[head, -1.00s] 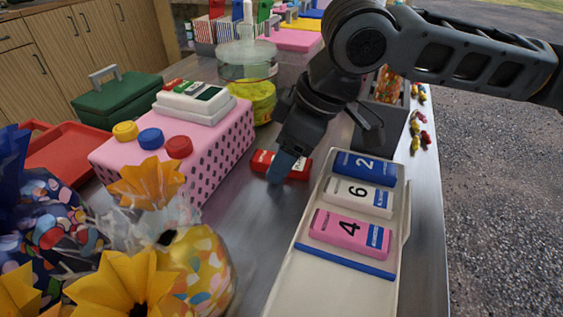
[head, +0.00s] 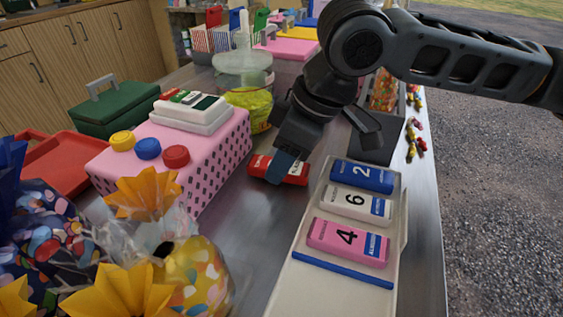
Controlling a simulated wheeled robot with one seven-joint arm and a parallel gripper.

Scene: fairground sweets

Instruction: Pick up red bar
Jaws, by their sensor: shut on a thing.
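The red bar (head: 296,174) lies on the metal counter, left of the white tray and right of the pink dotted box. It has a white label patch, and its middle is partly hidden by a finger. My gripper (head: 278,170) points down at the bar from above and is shut on it. One blue-grey fingertip shows on the near side of the bar; the other is hidden. The bar looks to be at counter height; I cannot tell whether it is lifted clear.
The white tray (head: 275,300) holds blue, white and pink bars close on the right. The pink dotted box (head: 222,150) with coloured buttons stands left. Wrapped sweets (head: 190,275) fill the front left. A yellow tub (head: 250,105) stands behind. Bare counter (head: 245,215) lies in front.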

